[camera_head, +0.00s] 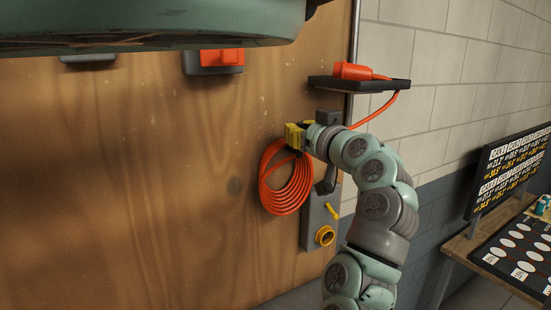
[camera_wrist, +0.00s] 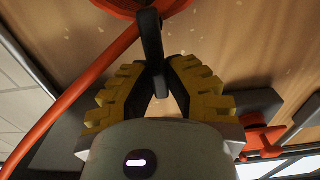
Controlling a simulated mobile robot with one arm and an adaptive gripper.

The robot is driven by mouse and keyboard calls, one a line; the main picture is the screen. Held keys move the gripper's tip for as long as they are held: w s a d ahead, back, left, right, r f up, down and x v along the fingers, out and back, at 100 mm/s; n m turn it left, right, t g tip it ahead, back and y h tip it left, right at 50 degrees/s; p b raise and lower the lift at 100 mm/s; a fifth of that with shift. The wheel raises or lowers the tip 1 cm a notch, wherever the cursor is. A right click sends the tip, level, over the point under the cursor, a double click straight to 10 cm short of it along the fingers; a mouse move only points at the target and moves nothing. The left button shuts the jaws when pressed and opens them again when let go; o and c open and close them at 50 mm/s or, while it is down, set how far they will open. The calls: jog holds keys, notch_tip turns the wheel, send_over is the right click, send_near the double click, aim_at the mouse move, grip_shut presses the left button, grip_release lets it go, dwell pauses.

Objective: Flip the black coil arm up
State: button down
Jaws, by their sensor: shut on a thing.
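The black coil arm (camera_wrist: 152,42) is a dark bar in the wrist view. It runs from the orange coil at the top edge down between my fingers. My gripper (camera_wrist: 157,76) has yellow stepped fingers with dark pads, closed on the bar. In the head view my gripper (camera_head: 294,136) is at the wooden door, at the top of the orange coil (camera_head: 288,190). The coil hangs in loops against the door. The black arm is hidden by my gripper and wrist in the head view, so its angle is unclear there.
A black shelf (camera_head: 360,84) holds an orange tool above. A table (camera_head: 500,255) with a board stands at right.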

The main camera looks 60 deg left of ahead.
jog(key=c, duration=1)
grip_release()
jog(key=shift+s+d, duration=0.2)
jog(key=shift+d, duration=1.65)
jog(key=shift+s+d, duration=0.15)
jog(key=shift+d, duration=1.7)
